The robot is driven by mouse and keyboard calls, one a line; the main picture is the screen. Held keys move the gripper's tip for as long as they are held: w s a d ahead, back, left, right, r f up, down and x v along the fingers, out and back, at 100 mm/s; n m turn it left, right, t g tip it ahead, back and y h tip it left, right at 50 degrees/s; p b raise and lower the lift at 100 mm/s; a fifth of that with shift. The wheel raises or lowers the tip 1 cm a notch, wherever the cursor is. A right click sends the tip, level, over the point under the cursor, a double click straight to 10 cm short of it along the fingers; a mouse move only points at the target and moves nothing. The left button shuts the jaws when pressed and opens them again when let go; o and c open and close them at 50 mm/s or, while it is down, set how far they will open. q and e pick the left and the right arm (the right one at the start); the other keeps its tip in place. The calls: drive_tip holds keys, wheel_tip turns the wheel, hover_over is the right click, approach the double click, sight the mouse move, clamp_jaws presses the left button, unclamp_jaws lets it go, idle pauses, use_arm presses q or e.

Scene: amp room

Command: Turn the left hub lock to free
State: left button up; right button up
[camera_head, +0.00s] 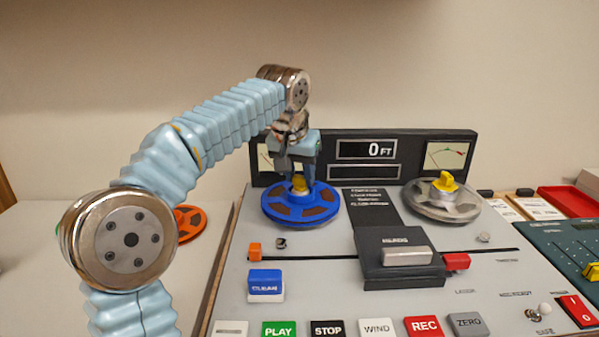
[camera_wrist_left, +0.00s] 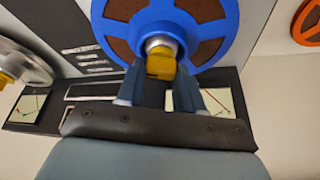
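The left hub lock is a yellow knob (camera_head: 299,184) on the hub of the blue reel (camera_head: 277,207), at the left of the tape deck. In the left wrist view, the yellow knob (camera_wrist_left: 160,66) sits between the two fingertips (camera_wrist_left: 160,78), close to both. I cannot tell whether the fingers touch it. The knob's exact angle is partly hidden by the fingers. The right hub lock is a yellow knob (camera_head: 446,182) on the grey reel (camera_head: 440,203). My right gripper is not in view.
The display panel (camera_head: 367,150) stands close behind the reels. A black head block (camera_head: 398,258) sits in the middle of the deck, with a row of labelled buttons (camera_head: 377,328) in front. An orange reel (camera_head: 188,222) lies left of the deck. A red tray (camera_head: 569,201) is at the right.

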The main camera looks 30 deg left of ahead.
use_arm(q)
drive_tip(key=c, duration=0.4)
drive_tip(key=shift+o, duration=0.2)
drive_tip(key=shift+d+n+y, duration=0.15)
drive_tip(key=shift+n+y, duration=0.25)
drive_tip(key=shift+n, duration=0.7)
drive_tip(key=shift+n+g+y, duration=0.3)
drive_tip(key=shift+n+y, duration=0.2)
drive_tip(key=shift+n, duration=0.7)
drive_tip(key=o, duration=1)
drive_tip(key=shift+o, duration=0.2)
drive_tip(key=v, duration=1.3)
drive_tip(key=shift+r, duration=0.4)
